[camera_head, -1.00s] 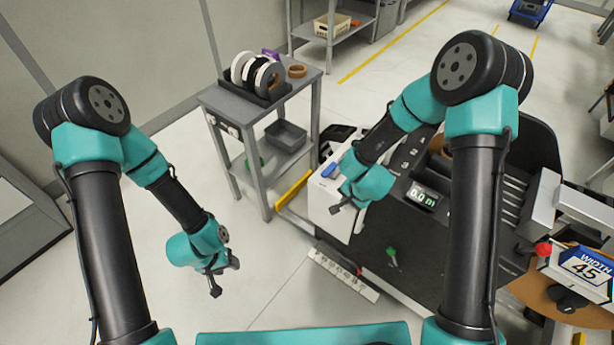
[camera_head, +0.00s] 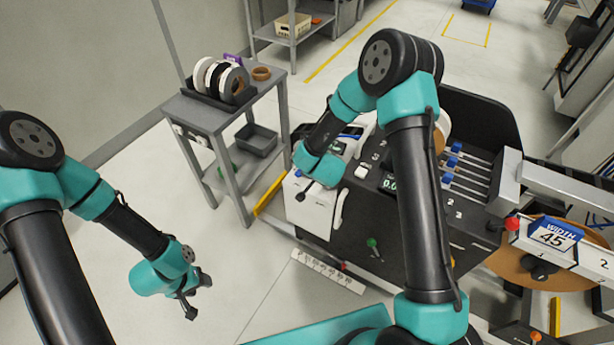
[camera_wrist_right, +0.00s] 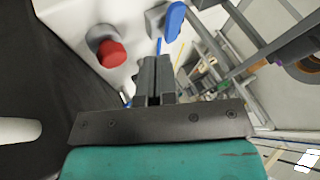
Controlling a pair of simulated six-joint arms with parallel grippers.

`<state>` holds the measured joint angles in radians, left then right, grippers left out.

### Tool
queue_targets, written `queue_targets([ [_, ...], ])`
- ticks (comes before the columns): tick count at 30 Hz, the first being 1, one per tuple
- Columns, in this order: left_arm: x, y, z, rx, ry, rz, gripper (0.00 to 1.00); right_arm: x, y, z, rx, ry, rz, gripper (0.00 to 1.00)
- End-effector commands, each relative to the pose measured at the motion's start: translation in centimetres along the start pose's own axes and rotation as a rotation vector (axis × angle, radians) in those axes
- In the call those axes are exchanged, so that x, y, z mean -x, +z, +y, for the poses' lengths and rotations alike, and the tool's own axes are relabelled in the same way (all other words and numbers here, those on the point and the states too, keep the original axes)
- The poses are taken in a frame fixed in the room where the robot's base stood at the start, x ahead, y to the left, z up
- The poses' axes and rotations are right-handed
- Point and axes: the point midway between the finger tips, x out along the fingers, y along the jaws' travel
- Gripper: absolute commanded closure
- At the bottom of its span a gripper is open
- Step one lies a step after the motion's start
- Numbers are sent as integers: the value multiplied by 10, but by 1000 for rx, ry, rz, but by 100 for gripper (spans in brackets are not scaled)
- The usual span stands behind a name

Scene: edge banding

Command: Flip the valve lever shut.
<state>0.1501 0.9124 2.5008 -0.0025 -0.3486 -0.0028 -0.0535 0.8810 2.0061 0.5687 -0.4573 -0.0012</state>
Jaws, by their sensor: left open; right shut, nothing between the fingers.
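A blue lever (camera_wrist_right: 174,24) on a grey mount stands on the white housing in the right wrist view, just beyond and to the right of my right fingertips. It looks like the valve lever; a gap shows between it and the fingers. My right gripper (camera_wrist_right: 154,62) is shut and empty. My left gripper (camera_head: 198,296) is open and empty over the floor at lower left, away from the machine.
A red button (camera_wrist_right: 111,53) sits left of my right fingers on the housing. A green-knobbed control (camera_head: 371,243) is on the machine's dark front. A grey cart (camera_head: 205,115) with tape rolls stands behind left. Floor around my left gripper is clear.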

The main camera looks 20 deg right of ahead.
Motion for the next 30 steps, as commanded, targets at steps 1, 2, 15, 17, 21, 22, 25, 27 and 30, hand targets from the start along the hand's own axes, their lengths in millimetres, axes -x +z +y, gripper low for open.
queue_targets([
  [1,0,0,0,0,0,0,49,-1,0,0,0,0,0,100],
  [2,0,0,0,0,0,0,49,-2,0,0,0,0,-1,100],
  [15,0,0,0,0,0,0,49,-54,1,1,-1,1,-1,100],
  [17,0,0,0,0,0,0,49,-64,1,1,-1,1,-1,100],
  [21,0,0,0,0,0,0,49,-83,1,0,-1,1,-2,100],
  [22,0,0,0,0,0,0,49,-86,1,0,-2,1,-1,100],
  [25,0,0,0,0,0,0,49,-95,1,0,-1,0,-1,100],
  [27,0,0,0,0,0,0,49,-98,0,0,-1,0,0,100],
  [30,0,0,0,0,0,0,49,-100,0,0,-1,0,0,100],
])
